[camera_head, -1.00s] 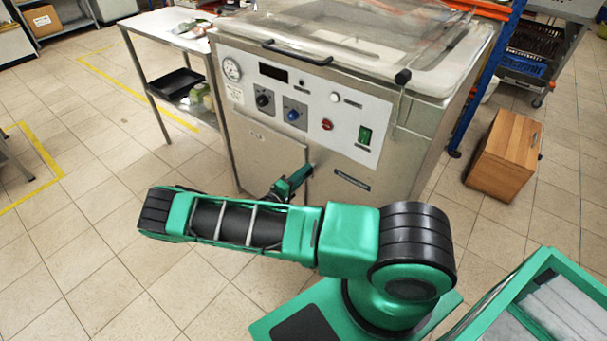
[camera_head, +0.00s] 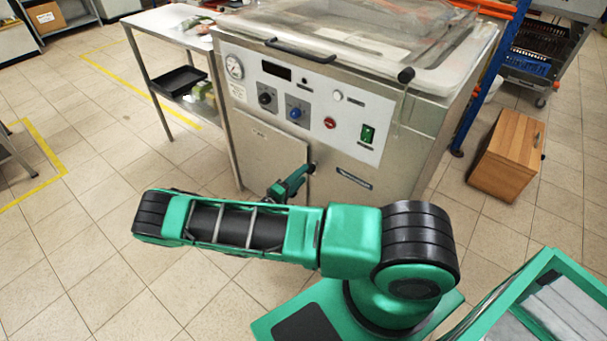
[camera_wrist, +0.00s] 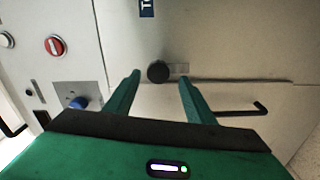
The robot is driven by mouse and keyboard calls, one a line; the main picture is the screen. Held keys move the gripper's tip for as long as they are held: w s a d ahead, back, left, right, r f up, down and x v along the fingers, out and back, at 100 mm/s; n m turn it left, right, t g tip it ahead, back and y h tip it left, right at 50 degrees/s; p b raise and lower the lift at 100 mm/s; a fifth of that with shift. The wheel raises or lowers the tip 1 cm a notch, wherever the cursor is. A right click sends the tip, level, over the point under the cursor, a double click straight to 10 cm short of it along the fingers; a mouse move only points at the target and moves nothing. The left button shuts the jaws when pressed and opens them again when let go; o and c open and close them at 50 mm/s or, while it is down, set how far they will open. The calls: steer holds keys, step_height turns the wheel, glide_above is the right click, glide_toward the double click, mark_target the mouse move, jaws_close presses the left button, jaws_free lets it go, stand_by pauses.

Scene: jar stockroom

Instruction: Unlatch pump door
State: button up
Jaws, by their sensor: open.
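The pump door (camera_head: 262,148) is the grey lower-left front panel of a steel machine and looks closed. In the wrist view the door (camera_wrist: 150,98) lies below a seam, with a thin black hooked handle (camera_wrist: 243,111) on it. A round black latch knob (camera_wrist: 158,71) with a pale plate beside it sits by that seam. In the head view the knob (camera_head: 313,168) is a small dark spot at the door's right edge. My gripper (camera_wrist: 160,78) is open, its fingertips on either side of the knob in the picture. I cannot tell whether they touch it.
The machine's control panel (camera_head: 305,108) is above the door, with a blue knob (camera_head: 295,113) and a red button (camera_head: 330,123). A steel side table (camera_head: 165,22) stands to the left. A wooden cabinet (camera_head: 507,155) stands to the right.

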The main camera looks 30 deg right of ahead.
steer(key=v, duration=0.7)
steer(key=shift+a, duration=0.4)
steer(key=s+d+r+m+g+y, duration=0.3)
steer(key=s+r, duration=0.1)
steer(key=r, duration=0.3)
steer(key=s+d+r+m+g+y, duration=0.2)
steer(key=s+d+r+g+y, duration=0.15)
steer(key=r, duration=0.45)
steer(key=s+d+r+m+g+y, duration=0.3)
steer(key=s+r+g, duration=0.1)
steer(key=r, duration=0.3)
steer(key=s+a+r+t+y, duration=0.1)
steer(key=s+r+y, duration=0.3)
steer(key=s+r, duration=0.4)
steer(key=s+a+r+t+y, duration=0.1)
steer(key=s+r+t+y, duration=0.2)
steer(key=s+r, duration=0.4)
steer(key=s, duration=0.6)
steer(key=shift+s+r+m+y, duration=0.15)
steer(key=shift+r+m+y, duration=0.15)
steer(key=shift+r+y, duration=0.1)
steer(key=shift+a, duration=0.1)
